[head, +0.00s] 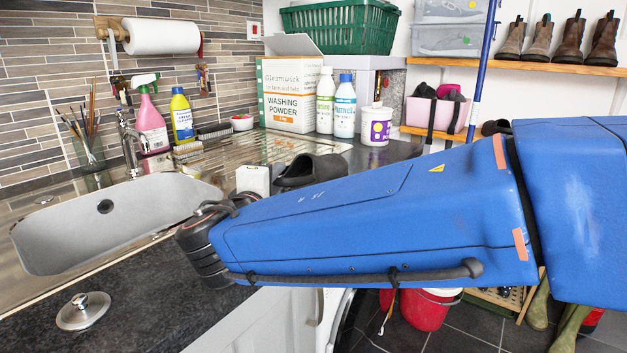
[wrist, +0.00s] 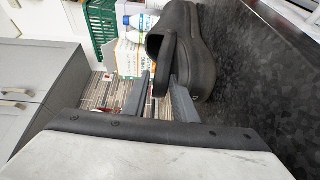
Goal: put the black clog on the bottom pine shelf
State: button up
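In the head view my blue arm hides the fingertips. The lower visible pine shelf (head: 420,131) is at the right, partly hidden by my arm.
A pink basket (head: 425,110) and a dark shoe (head: 493,127) are on the lower shelf. Brown boots (head: 558,40) stand on the upper shelf (head: 560,66). A blue pole (head: 482,75) crosses in front of the shelves. A small white box (head: 253,179) stands beside the clog.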

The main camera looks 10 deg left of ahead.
grip_shut()
jog(key=shift+r, duration=0.1)
